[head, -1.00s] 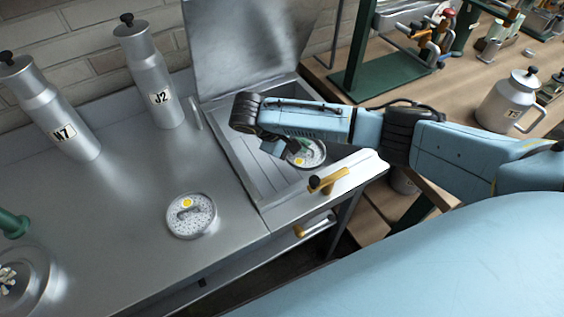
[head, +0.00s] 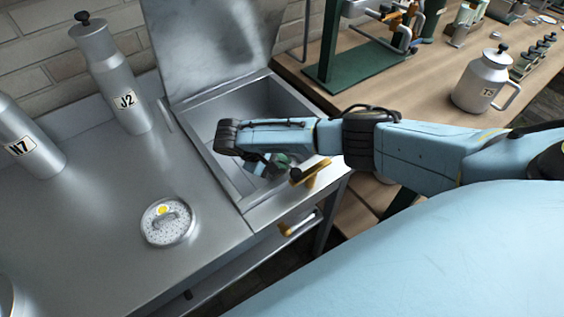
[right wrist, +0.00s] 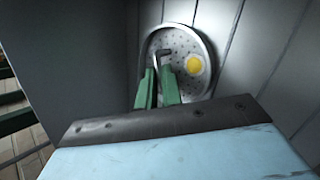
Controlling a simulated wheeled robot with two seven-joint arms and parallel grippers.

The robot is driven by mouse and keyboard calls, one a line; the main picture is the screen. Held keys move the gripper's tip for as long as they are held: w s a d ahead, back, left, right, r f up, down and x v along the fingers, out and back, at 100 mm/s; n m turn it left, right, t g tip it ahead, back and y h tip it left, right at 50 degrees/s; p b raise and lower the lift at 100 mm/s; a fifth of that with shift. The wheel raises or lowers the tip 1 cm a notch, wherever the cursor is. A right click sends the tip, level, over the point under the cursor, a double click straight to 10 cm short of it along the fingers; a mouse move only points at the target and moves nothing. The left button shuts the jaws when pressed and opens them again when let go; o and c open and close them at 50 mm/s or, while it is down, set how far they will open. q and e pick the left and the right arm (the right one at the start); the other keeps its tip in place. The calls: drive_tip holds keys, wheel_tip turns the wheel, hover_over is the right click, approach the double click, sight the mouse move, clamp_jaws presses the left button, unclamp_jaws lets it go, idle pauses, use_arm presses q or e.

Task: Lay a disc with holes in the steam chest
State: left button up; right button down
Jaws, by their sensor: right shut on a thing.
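My right gripper (right wrist: 160,75), with green fingers, is shut on the bar handle of a round metal disc with holes (right wrist: 196,43) and a yellow spot. In the head view, the gripper (head: 280,161) is inside the opening of the steam chest (head: 205,130), a metal box with its lid (head: 210,45) raised. My forearm hides most of the held disc there. In the right wrist view the disc is in front of the chest's grey seamed surface (right wrist: 268,45); I cannot tell whether it touches it. A second holed disc (head: 165,224) with a yellow spot lies on the metal counter.
Metal bottles J2 (head: 122,95) and N7 (head: 30,145) stand on the counter (head: 95,225) at left. A yellow-handled part (head: 312,174) is at the chest's front edge. A wooden bench (head: 410,92) with a metal jug (head: 484,82) and a green stand (head: 350,62) is at right.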

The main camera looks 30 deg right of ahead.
drive_tip(key=c, duration=1.6)
unclamp_jaws()
use_arm(q)
drive_tip(key=shift+w, duration=0.2)
use_arm(e)
drive_tip(key=shift+o, duration=0.2)
drive_tip(key=shift+r, duration=0.1)
